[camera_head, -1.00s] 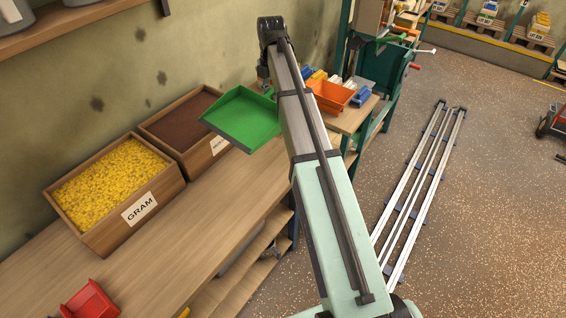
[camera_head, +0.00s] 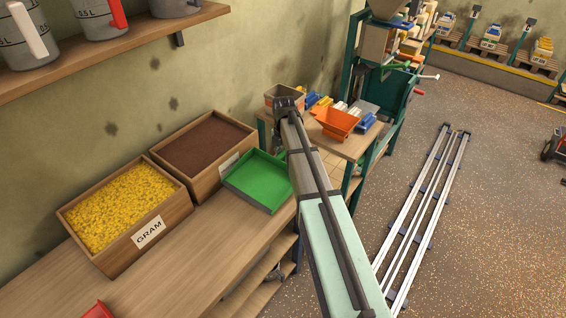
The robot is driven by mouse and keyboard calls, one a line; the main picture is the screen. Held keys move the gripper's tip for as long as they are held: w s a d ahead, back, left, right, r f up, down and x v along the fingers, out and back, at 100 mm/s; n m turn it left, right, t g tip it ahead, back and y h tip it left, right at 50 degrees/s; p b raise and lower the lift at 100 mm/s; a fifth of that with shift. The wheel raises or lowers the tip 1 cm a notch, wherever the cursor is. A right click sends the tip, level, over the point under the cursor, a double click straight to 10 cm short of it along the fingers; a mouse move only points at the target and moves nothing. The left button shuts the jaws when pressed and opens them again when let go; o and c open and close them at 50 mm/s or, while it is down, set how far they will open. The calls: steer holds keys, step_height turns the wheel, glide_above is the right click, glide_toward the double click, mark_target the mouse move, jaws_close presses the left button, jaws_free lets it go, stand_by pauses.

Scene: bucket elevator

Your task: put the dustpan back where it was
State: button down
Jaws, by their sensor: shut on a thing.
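The green dustpan (camera_head: 259,181) is at the far end of the wooden workbench (camera_head: 199,251), in front of the bin of brown material. It looks low over the bench top; I cannot tell whether it touches the wood. My gripper (camera_head: 280,152) is at the dustpan's far right side and shut on it, mostly hidden behind my own arm. The dustpan's handle is hidden there too.
A shelf with jugs (camera_head: 140,36) hangs above. A small table beyond holds an orange tray (camera_head: 337,124). The bench's middle is clear.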

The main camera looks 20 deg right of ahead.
steer(key=shift+f+p, duration=0.55)
steer(key=shift+f, duration=2)
steer(key=c, duration=0.9)
jaws_free()
steer(key=shift+o, duration=0.2)
step_height(320, 180, up, 12)
steer(key=b, duration=0.4)
steer(key=shift+d+r, duration=0.1)
steer(key=shift+r, duration=0.1)
